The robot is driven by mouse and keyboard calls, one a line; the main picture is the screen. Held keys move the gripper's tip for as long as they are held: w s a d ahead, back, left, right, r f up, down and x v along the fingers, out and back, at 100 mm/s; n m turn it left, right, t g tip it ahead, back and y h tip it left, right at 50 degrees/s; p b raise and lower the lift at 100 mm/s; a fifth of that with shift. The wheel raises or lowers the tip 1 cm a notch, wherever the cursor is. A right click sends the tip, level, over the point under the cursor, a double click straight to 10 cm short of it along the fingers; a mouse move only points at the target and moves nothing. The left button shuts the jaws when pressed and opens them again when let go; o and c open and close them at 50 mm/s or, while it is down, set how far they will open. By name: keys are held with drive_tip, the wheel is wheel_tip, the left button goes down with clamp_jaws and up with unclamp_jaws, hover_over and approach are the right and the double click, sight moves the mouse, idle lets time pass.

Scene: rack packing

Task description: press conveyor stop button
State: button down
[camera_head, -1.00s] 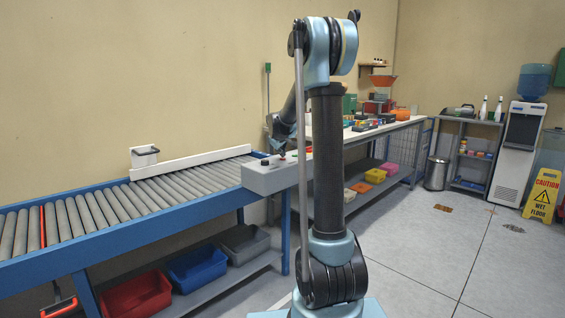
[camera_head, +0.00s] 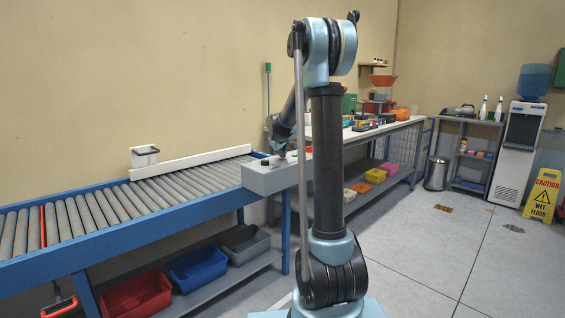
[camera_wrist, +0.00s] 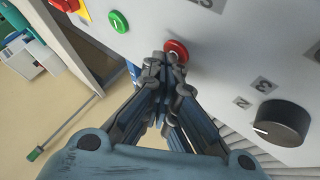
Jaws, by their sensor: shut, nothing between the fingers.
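The conveyor's control box (camera_head: 268,179) is a pale grey box at the right end of the roller conveyor. In the wrist view its panel (camera_wrist: 225,65) fills the upper right. A round red button (camera_wrist: 178,48) sits right at the tips of my gripper (camera_wrist: 165,63), partly covered by them. My gripper is shut and empty; whether the tips touch the button or push it in, I cannot tell. A green button (camera_wrist: 119,22) is to the upper left. A red button on a yellow base (camera_wrist: 66,5) is at the top edge. A black dial (camera_wrist: 280,123) is at the right.
The roller conveyor (camera_head: 165,195) runs along the wall to the left, with a white guide rail (camera_head: 190,163) behind it. Bins, among them a blue one (camera_head: 196,264), stand on the shelf below. A workbench (camera_head: 378,131) lies beyond the box.

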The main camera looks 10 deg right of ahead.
drive_tip(key=shift+r, duration=0.15)
idle(0.3)
drive_tip(key=shift+r, duration=0.65)
drive_tip(key=shift+r, duration=2.45)
drive_tip(key=shift+s, duration=0.1)
drive_tip(key=m+g, duration=0.2)
approach(281, 159)
drive_tip(key=s+d, duration=0.3)
drive_tip(key=s, duration=0.5)
drive_tip(key=s+f+m+g, duration=0.1)
drive_tip(key=s+f, duration=0.5)
drive_tip(key=s, duration=0.8)
drive_tip(key=s+f+m+g+y, duration=0.1)
drive_tip(key=s+f, duration=0.5)
drive_tip(key=s, duration=0.8)
drive_tip(key=s+f+m+g+y, duration=0.1)
drive_tip(key=s+f, duration=0.5)
drive_tip(key=s, duration=0.8)
drive_tip(key=shift+s+a+m+g, duration=0.2)
drive_tip(key=shift+m+g, duration=0.5)
drive_tip(key=shift+g, duration=0.2)
